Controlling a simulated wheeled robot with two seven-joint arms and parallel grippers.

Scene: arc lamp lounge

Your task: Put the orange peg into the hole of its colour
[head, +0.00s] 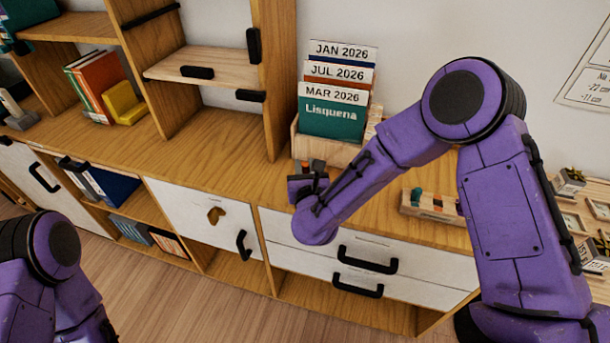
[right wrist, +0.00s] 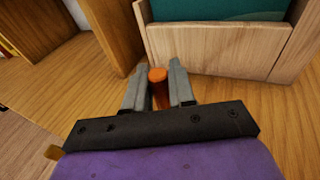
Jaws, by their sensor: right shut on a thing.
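The orange peg (right wrist: 158,88) stands roughly upright between the two grey fingers of my right gripper (right wrist: 157,85) in the right wrist view. The gripper is shut on it, with the peg's round top showing between the fingertips. In the head view my right gripper (head: 311,170) is over the wooden counter, just in front of the card holder; the peg is too small to make out clearly there. A low wooden block with coloured pieces (head: 432,205) lies on the counter to the right, partly beside my arm; I cannot make out its holes. My left gripper is out of view.
A wooden holder (head: 326,150) with calendar cards stands close behind the right gripper. Shelving (head: 273,80) with an upright panel rises left of it. Small items on a wooden tray lie at far right. The counter (head: 230,170) left of the gripper is clear.

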